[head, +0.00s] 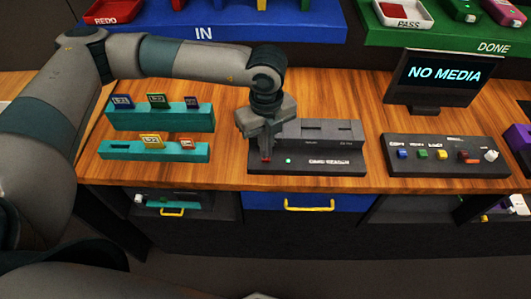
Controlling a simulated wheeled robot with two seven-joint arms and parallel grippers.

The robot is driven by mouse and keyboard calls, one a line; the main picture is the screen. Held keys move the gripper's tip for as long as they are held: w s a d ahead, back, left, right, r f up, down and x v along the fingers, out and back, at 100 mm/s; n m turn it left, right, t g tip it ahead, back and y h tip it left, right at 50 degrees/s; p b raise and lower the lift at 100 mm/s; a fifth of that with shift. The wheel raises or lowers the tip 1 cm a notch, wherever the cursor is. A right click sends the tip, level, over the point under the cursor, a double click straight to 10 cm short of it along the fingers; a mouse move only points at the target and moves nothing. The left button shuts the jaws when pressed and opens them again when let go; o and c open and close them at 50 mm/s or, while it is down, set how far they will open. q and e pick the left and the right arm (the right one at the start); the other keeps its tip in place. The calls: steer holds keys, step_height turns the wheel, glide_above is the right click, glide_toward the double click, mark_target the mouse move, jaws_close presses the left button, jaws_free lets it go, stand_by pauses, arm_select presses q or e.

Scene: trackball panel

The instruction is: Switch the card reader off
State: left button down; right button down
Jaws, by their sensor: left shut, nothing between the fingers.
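The card reader (332,134) is a dark box on the wooden desk, with slots on its raised back and a label along its low front. A small green light (288,160) glows on its front. My left gripper (266,156) points down over the left front of the reader, shut and empty. A small red part shows at its fingertips; I cannot tell whether they touch it. The gripper hides the reader's left end. A monitor (437,79) behind reads "NO MEDIA". My right gripper is not in view.
Teal card racks (160,118) with several cards stand left of the reader. A control panel (447,155) with coloured buttons stands to the right. Blue "IN" (215,22) and green "DONE" (460,40) shelves are behind. A blue drawer (309,201) is below the desk edge.

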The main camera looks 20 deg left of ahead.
arm_select(q)
steer(key=shift+f, duration=0.2)
stand_by(0.6)
steer(key=shift+f+b, duration=0.65)
steer(key=shift+b, duration=0.2)
steer(key=shift+r, duration=0.15)
steer(key=shift+r+p, duration=0.35)
steer(key=shift+r, duration=0.35)
steer(key=shift+r+p, duration=0.75)
steer(key=shift+r, duration=2)
